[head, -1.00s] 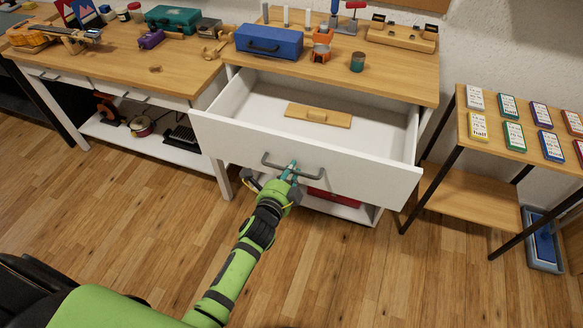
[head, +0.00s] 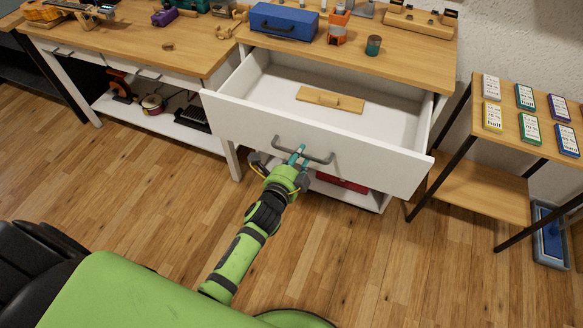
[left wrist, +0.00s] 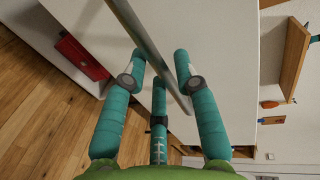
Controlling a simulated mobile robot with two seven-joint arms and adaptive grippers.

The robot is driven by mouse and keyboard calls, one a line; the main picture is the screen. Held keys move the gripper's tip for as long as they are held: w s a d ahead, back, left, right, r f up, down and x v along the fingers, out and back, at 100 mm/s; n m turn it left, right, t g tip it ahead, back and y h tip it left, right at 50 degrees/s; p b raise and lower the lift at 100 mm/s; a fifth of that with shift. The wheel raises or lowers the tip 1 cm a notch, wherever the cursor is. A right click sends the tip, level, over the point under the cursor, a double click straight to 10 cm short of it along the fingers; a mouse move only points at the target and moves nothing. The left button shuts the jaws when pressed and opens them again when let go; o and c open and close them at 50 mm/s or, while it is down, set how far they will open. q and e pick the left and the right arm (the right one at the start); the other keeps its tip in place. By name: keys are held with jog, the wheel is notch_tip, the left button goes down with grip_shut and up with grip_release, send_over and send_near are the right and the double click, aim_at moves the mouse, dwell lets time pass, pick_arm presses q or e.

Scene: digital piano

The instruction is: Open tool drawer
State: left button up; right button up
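The white drawer (head: 370,158) under the right part of the wooden workbench is pulled well out. Its grey bar handle (head: 318,158) is on the front panel. My left gripper (head: 298,154) is at the handle, with its teal fingers around the bar near its middle. In the left wrist view the handle bar (left wrist: 150,45) runs between the fingertips of the left gripper (left wrist: 160,62), with visible gaps on both sides, so the fingers look open. A wooden block-like piece (head: 330,99) lies inside the drawer. My right gripper is not in view.
On the bench above stand a blue toolbox (head: 285,21), an orange tool (head: 338,27) and a small can (head: 373,45). A shelf with cards (head: 530,130) stands at the right. A red box (head: 342,182) sits under the drawer.

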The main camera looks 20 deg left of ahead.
pick_arm(q)
jog(key=v, duration=1.1)
jog(key=shift+f, duration=0.1)
jog(key=s+f+n+g+p, duration=0.1)
jog(key=s+f+n+g, duration=0.4)
jog(key=f, duration=0.8)
jog(key=s+f+n+g, duration=0.25)
jog(key=s+f, duration=0.45)
jog(key=f, duration=0.5)
jog(key=s+a+f+n+g, duration=0.1)
jog(key=s+f+n+g, duration=0.1)
jog(key=s+f, duration=0.2)
jog(key=s+a+f+n+g, duration=0.2)
jog(key=s+f+n, duration=0.1)
jog(key=s, duration=0.8)
jog(key=s+a+f+n+g+p, duration=0.1)
jog(key=s+a+f+n+g, duration=0.1)
jog(key=s+f, duration=0.3)
jog(key=s+n+g, duration=0.1)
jog(key=s, duration=0.2)
jog(key=shift+a+f+y, duration=0.2)
jog(key=shift+f+y, duration=0.1)
jog(key=shift+f, duration=0.1)
